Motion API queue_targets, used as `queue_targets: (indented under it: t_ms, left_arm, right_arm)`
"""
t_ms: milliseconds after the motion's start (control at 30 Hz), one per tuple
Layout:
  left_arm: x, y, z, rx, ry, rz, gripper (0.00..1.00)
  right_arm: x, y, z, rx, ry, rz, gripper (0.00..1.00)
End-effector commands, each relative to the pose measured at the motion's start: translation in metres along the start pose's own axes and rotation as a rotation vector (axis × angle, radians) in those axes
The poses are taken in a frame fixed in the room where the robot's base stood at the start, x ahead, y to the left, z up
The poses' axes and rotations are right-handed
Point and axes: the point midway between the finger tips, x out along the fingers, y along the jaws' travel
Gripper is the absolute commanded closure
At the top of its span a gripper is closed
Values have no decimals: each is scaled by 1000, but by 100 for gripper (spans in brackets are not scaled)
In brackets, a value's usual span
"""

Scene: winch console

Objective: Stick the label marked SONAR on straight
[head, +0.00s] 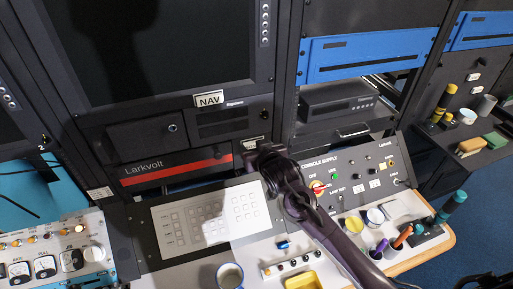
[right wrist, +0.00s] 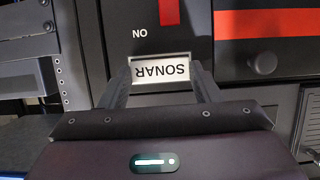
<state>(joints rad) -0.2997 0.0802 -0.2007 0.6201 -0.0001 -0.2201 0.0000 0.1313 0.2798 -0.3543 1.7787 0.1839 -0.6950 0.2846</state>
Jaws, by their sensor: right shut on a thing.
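The SONAR label (right wrist: 161,71) is a small white plate with black letters. In the right wrist view it sits between the two fingertips of my right gripper (right wrist: 161,80), which is shut on it. Its letters appear upside down there, and it looks nearly level with the panel edges. In the head view, my right gripper (head: 258,150) is at the dark console front, below the small display unit and right of the red stripe. The label shows only partly there. Whether it touches the panel behind is unclear. My left gripper is not in view.
A NAV label (head: 209,99) is on the console below the large screen. A white keypad panel (head: 210,217) lies below my gripper. The console supply panel (head: 345,175) is to the right. Cups, pens and a yellow tray (head: 303,281) crowd the desk front.

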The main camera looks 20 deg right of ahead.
Motion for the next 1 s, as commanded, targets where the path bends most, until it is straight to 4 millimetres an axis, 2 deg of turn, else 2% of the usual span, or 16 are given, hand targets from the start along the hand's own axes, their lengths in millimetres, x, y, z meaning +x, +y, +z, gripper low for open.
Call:
queue_targets:
  t_ms: [300, 333, 500, 800, 1000]
  left_arm:
    - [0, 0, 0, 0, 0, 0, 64]
    - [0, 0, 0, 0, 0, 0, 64]
    - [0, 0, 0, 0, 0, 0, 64]
    - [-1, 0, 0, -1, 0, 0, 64]
    - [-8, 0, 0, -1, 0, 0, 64]
  right_arm:
    - [4, 0, -2, 1, 0, 0, 64]
    - [4, 0, -1, 0, 0, 0, 39]
    - [4, 0, -1, 0, 0, 0, 17]
    - [3, 0, -1, 0, -1, 0, 17]
    - [-7, 0, 2, -1, -1, -1, 17]
